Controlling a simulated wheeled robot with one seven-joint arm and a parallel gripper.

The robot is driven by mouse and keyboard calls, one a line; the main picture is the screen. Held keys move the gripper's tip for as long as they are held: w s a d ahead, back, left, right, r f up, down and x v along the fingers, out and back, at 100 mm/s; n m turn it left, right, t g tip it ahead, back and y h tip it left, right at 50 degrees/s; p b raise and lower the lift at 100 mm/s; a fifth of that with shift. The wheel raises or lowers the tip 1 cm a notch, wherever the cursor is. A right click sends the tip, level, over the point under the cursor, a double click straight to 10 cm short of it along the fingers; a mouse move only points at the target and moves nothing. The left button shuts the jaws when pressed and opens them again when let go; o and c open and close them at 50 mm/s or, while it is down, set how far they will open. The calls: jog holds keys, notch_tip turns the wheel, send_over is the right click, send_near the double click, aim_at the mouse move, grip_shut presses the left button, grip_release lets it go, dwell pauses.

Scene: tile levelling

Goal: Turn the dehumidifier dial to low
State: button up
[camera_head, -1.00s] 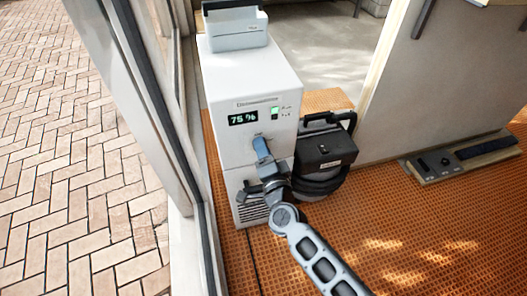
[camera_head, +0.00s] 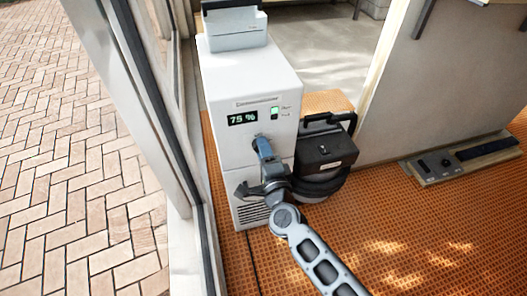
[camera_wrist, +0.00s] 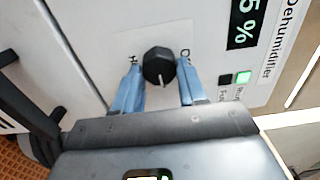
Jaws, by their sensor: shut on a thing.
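The dehumidifier (camera_head: 228,82) is a tall white box at the window side, and its display (camera_head: 242,118) reads 75 %. Its black round dial (camera_wrist: 158,66) shows in the wrist view, with a white pointer mark at its lower edge in the picture. Small letters stand on either side of it, partly covered by my fingers. My gripper (camera_wrist: 159,72) has one blue finger on each side of the dial and is shut on it. In the head view my gripper (camera_head: 257,142) reaches the front panel and hides the dial.
A light grey device (camera_head: 235,28) sits on top of the dehumidifier. A dark case with a handle (camera_head: 325,150) stands close on its right. A grey panel with knobs (camera_head: 440,165) lies by the wall. The orange floor (camera_head: 420,230) is open at front right.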

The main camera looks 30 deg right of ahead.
jog(key=shift+f, duration=0.1)
jog(key=o, duration=1)
jog(key=shift+o, duration=0.2)
jog(key=s+a+p, duration=0.1)
jog(key=s, duration=0.6)
jog(key=shift+s+a, duration=0.25)
jog(key=shift+s, duration=0.1)
